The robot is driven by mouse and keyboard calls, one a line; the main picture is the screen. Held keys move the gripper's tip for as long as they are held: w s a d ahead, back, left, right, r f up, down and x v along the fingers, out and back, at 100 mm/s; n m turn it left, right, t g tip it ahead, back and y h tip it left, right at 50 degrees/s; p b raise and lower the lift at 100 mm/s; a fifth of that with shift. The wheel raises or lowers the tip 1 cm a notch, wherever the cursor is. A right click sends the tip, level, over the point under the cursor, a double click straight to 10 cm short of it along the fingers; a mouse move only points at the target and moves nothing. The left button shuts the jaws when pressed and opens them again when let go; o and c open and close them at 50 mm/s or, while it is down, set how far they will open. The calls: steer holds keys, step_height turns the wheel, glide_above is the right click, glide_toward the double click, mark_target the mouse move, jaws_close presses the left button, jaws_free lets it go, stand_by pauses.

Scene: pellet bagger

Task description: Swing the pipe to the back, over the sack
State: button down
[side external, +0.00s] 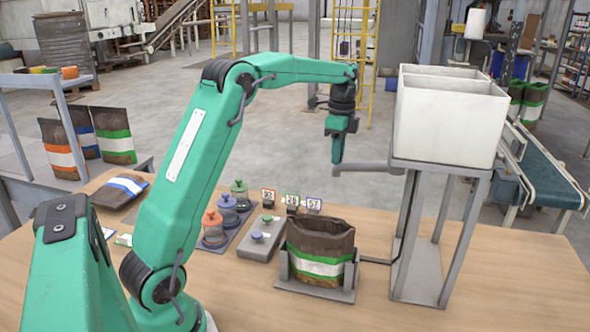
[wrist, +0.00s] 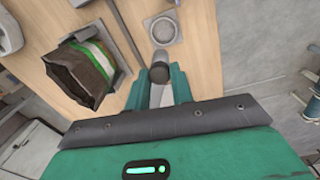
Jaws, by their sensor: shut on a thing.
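The grey pipe (side external: 368,167) sticks out to the left from under the white hopper, high above the table. My gripper (side external: 337,160) points down and is shut at the pipe's free end. In the wrist view my gripper (wrist: 163,92) has its fingers close around a dark grey round piece (wrist: 160,72), seemingly part of the pipe. The open brown sack (side external: 320,262), with a green and white band, stands upright in a grey holder (side external: 315,293).
The white hopper (side external: 450,125) stands on a tall grey frame (side external: 480,235) right of the sack.

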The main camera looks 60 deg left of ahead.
steer(key=s+d+n, duration=1.4)
steer(key=shift+s+d, duration=0.2)
steer(key=shift+d, duration=0.1)
stand_by(0.5)
steer(key=shift+t, duration=0.3)
steer(key=c, duration=1.2)
jaws_free()
step_height(320, 180, up, 8)
